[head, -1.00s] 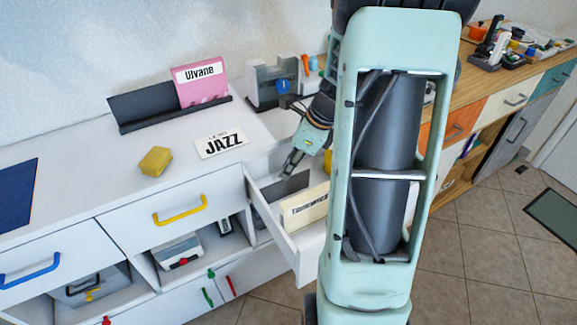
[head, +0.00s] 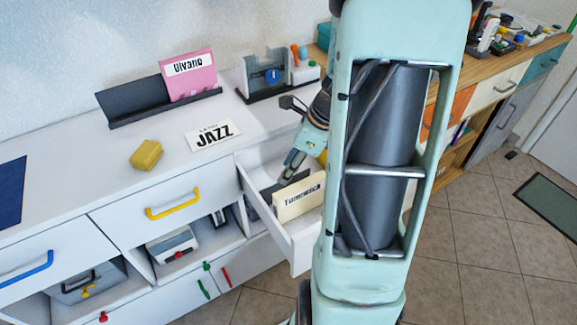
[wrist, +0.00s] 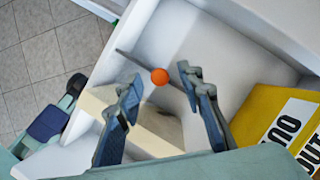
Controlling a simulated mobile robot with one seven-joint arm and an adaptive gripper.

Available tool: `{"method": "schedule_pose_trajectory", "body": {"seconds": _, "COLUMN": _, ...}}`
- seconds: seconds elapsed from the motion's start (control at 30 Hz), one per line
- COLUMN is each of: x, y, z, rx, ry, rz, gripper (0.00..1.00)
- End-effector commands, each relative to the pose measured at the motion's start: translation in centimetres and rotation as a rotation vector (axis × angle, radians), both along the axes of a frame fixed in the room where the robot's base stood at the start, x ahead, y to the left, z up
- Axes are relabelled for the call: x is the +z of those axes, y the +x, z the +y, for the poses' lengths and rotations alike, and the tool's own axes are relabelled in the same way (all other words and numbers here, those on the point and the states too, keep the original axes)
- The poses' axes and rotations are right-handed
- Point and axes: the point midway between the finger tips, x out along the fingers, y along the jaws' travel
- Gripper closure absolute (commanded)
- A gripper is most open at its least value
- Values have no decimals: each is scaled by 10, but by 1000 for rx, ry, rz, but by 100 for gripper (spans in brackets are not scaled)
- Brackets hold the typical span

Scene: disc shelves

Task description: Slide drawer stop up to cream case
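The cream case (head: 300,197) stands upright, with a printed label, in the open white drawer; in the wrist view (wrist: 165,128) it lies below and between my fingers. The drawer stop looks like a thin dark grey plate (head: 264,206) beside the case in the head view. In the wrist view it is a thin grey edge with an orange knob (wrist: 159,76). My gripper (head: 284,180) is inside the drawer opening, pointing down. In the wrist view my gripper (wrist: 160,88) is open, its fingers on either side of the knob and empty. Whether they touch the stop is unclear.
A yellow case (wrist: 285,122) stands close to the right finger in the wrist view. The drawer's white walls (head: 265,222) surround the gripper.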

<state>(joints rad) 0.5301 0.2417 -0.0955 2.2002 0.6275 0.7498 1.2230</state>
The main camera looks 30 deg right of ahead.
Motion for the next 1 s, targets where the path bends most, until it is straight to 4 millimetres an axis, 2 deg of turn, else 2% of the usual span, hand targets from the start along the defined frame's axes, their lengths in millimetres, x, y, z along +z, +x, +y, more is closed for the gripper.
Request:
{"method": "schedule_pose_trajectory", "body": {"seconds": 0.2, "x": 1, "y": 0, "z": 0, "rx": 0, "ry": 0, "rz": 0, "gripper": 66}}
{"method": "schedule_pose_trajectory", "body": {"seconds": 0.33, "x": 12, "y": -2, "z": -4, "rx": -1, "ry": -1, "rz": -2, "gripper": 66}}
{"method": "schedule_pose_trajectory", "body": {"seconds": 0.73, "x": 87, "y": -24, "z": -26, "rx": -1, "ry": -2, "rz": -4, "gripper": 66}}
{"method": "schedule_pose_trajectory", "body": {"seconds": 0.9, "x": 105, "y": -30, "z": -32, "rx": -1, "ry": -1, "rz": -1, "gripper": 66}}
{"method": "schedule_pose_trajectory", "body": {"seconds": 1.0, "x": 110, "y": -31, "z": -33, "rx": 0, "ry": -1, "rz": -1, "gripper": 66}}
